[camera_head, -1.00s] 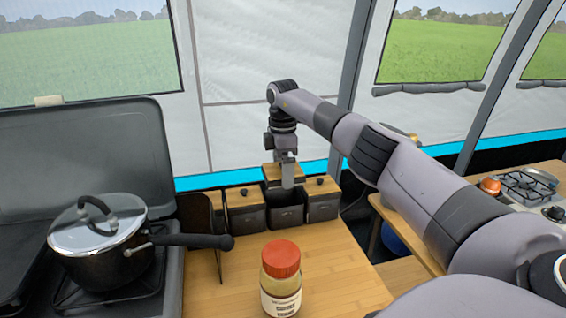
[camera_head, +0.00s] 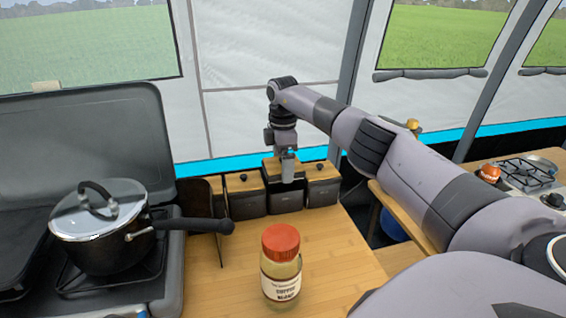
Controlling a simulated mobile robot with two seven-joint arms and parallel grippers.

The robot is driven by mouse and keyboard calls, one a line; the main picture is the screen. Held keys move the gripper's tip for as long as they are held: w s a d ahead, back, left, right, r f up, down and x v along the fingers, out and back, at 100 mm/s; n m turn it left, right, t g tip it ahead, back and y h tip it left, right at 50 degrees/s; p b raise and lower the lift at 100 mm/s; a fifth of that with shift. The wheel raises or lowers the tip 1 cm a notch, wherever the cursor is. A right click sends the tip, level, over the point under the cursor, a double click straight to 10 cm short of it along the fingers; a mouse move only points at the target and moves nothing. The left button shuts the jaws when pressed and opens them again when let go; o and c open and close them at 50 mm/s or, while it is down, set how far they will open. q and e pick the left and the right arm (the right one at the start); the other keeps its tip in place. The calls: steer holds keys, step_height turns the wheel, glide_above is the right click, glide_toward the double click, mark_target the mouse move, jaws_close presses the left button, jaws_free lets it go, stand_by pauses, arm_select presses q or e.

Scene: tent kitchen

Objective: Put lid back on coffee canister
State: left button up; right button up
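Three dark canisters stand in a row at the back of the wooden counter. The middle one (camera_head: 286,200) is under my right gripper (camera_head: 288,174). A wooden lid (camera_head: 270,163) is at my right gripper's fingers, at the top of the middle canister. The gripper appears shut on this lid; its fingertips partly hide the lid and the canister's front. I cannot tell whether the lid is seated or slightly raised. The left canister (camera_head: 247,203) and right canister (camera_head: 322,192) have wooden lids with dark knobs. My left gripper is out of view.
A jar labelled coffee blend (camera_head: 281,270) with a red lid stands at the front of the counter (camera_head: 335,270). A pot (camera_head: 105,240) sits on the stove at left, its handle reaching over the counter. A dark upright panel (camera_head: 204,208) stands beside the left canister.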

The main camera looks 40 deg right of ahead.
steer(key=shift+f, duration=1.7)
stand_by(2.3)
stand_by(0.3)
steer(key=o, duration=0.7)
steer(key=shift+r, duration=3.5)
steer(key=shift+c, duration=0.2)
jaws_close()
steer(key=shift+f, duration=0.1)
